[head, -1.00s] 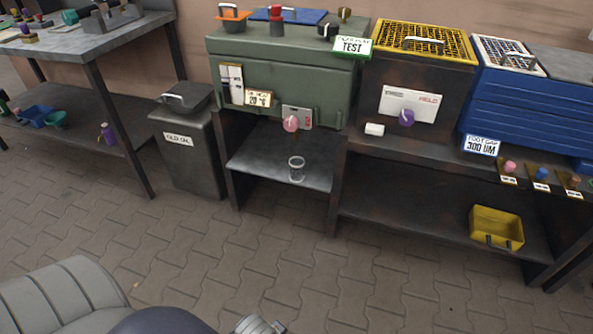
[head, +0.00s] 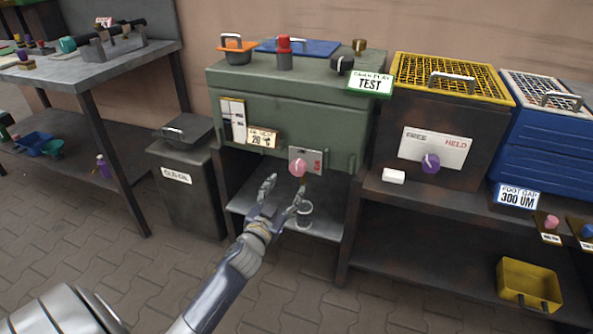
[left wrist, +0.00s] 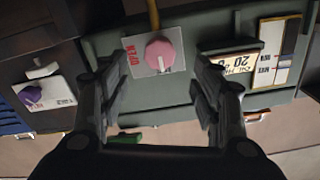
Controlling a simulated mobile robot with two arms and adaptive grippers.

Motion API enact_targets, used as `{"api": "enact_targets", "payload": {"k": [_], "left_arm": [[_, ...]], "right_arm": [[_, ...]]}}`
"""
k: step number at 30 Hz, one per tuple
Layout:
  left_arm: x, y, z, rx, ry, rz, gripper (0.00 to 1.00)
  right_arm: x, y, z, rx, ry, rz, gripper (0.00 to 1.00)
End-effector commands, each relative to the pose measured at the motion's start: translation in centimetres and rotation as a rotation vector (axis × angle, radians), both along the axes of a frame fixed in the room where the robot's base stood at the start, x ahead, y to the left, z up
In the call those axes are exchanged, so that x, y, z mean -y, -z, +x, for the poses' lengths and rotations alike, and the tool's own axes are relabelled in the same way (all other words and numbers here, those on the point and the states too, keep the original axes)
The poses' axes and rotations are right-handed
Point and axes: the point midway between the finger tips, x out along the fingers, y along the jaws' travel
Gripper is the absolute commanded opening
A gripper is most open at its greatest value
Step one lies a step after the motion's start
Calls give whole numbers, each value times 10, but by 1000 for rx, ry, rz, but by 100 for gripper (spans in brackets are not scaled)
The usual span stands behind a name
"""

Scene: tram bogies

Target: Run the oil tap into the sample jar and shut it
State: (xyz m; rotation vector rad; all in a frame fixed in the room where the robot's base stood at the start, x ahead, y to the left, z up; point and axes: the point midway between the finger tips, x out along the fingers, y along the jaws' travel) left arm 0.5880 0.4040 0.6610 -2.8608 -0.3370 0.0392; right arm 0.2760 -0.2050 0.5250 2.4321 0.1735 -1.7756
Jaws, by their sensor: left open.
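The oil tap has a pink knob (head: 298,168) on a pale plate (head: 316,154) on the front of the green tank (head: 300,110). In the left wrist view, which is upside down, the knob (left wrist: 160,54) has a pale line across it, and red letters are on its plate. A brass-coloured spout (left wrist: 153,14) shows beside the plate. The clear sample jar (head: 304,214) stands on the shelf below the tap, partly behind a finger. My left gripper (head: 283,190) is open and empty, fingers pointing at the tap, apart from the knob. My right gripper is out of view.
The grey shelf (head: 240,203) under the tank is otherwise clear. An old-oil bin (head: 190,197) stands left of it. To the right are a purple knob (head: 430,162) on a FREE/HELD plate, a small white block (head: 393,176) and a yellow bin (head: 529,284).

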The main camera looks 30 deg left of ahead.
Motion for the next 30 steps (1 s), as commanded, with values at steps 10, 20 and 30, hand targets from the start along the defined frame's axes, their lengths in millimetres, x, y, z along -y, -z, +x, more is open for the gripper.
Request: {"api": "enact_targets", "payload": {"k": [10, 20, 30], "left_arm": [[-15, 1, 60, -1, -2, 1, 59], [-22, 1, 91, -3, -2, 0, 59], [-22, 1, 93, -4, -2, -1, 54]], "right_arm": [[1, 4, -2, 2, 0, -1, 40], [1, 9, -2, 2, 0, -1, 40], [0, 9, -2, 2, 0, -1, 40]]}}
